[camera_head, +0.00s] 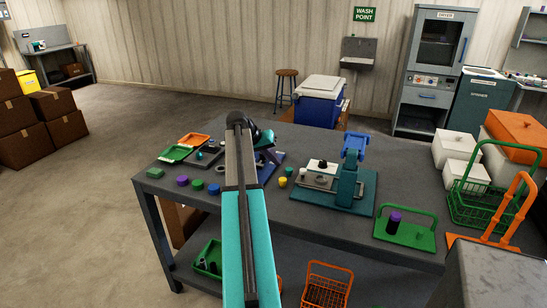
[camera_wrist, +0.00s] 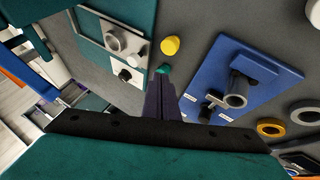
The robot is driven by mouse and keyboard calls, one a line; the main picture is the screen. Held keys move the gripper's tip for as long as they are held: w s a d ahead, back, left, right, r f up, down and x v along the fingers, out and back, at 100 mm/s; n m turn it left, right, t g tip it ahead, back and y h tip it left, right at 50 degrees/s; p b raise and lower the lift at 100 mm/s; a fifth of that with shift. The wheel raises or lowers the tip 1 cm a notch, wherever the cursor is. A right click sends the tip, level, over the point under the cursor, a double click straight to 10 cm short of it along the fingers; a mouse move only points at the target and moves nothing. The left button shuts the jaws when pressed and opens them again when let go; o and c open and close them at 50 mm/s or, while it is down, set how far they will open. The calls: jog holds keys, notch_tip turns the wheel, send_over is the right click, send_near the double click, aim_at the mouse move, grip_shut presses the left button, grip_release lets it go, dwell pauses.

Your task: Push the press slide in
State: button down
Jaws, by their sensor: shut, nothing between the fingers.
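The press stands on a teal base plate (camera_head: 358,190) on the table, with a blue lever head (camera_head: 356,142) on its upright column. Its pale slide plate (camera_head: 318,181) lies at the press's left side, and a white block with a black knob (camera_head: 322,165) is beside it. In the wrist view, part of the press's teal base (camera_wrist: 90,28) shows at upper left with a pale plate, a grey round socket (camera_wrist: 115,40) and a dark knob. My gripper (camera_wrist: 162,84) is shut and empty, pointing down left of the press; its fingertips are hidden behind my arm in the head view.
A yellow cap (camera_wrist: 170,46) and a small green cap (camera_wrist: 163,69) lie near my fingertips. A blue fixture (camera_wrist: 212,65) with a grey ring is right of them in the wrist view. A green carrier (camera_head: 408,236) holding a purple-topped item stands right of the press.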

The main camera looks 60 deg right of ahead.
jog(key=p+x, duration=0.1)
jog(key=x, duration=0.5)
jog(key=shift+s+d+f, duration=0.15)
jog(key=shift+d+f, duration=0.1)
jog(key=shift+f, duration=0.05)
jog(key=s, duration=0.1)
jog(key=s+p, duration=0.1)
jog(key=s, duration=0.1)
jog(key=shift+d+r+p, duration=0.15)
jog(key=shift+d+p, duration=0.15)
jog(key=shift+d, duration=0.1)
jog(key=shift+s+d, duration=0.15)
jog(key=shift+s, duration=0.25)
